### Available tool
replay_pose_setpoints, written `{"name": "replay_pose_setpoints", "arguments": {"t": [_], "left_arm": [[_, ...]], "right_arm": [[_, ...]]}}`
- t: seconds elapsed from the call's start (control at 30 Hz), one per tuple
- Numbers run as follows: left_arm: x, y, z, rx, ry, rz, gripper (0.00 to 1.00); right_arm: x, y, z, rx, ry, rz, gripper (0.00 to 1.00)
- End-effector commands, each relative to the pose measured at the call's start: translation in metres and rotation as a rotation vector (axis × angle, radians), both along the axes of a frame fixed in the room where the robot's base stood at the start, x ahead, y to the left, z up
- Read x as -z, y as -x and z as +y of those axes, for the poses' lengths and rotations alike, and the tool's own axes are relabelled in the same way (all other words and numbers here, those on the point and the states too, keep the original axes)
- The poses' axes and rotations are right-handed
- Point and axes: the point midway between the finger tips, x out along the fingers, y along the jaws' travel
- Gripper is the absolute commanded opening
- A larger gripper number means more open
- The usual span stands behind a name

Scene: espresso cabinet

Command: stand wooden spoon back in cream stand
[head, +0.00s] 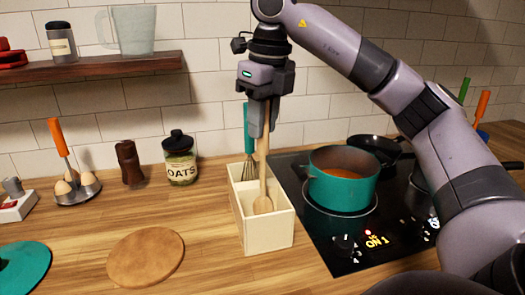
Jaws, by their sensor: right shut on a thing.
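My right gripper (264,130) is shut on the upper handle of the wooden spoon (263,172). The spoon hangs almost upright with its bowl (263,205) down. The bowl shows over the opening of the front compartment of the cream stand (268,235). I cannot tell whether its tip is just above the rim or slightly inside. A whisk with a teal handle (247,140) stands in the back compartment, partly hidden behind the spoon and gripper. My left gripper is not in view.
A teal pot (342,188) stands on the black cooktop (345,245) right of the stand. An oats jar (180,162) and a brown mill (129,163) stand behind left. A round wooden board (145,257) lies front left. Clear counter lies between board and stand.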

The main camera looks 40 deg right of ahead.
Motion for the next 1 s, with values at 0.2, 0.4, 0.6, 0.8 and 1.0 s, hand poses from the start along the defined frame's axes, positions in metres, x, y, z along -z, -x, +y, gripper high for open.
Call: {"name": "replay_pose_setpoints", "arguments": {"t": [0.2, 0.4, 0.6, 0.8, 1.0], "left_arm": [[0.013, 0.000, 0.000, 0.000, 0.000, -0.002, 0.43], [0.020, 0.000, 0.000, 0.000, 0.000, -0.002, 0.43], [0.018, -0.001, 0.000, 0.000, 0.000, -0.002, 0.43], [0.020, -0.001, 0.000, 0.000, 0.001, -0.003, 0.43], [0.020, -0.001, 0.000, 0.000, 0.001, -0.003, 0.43]], "right_arm": [[0.024, 0.000, 0.000, 0.000, 0.000, 0.003, 0.00], [0.042, 0.000, 0.000, 0.001, -0.001, 0.000, 0.00], [0.041, 0.000, 0.000, 0.001, 0.000, -0.001, 0.00], [0.043, 0.000, 0.000, 0.001, 0.000, -0.001, 0.35], [0.043, 0.000, 0.000, 0.001, 0.000, -0.001, 0.50]]}}
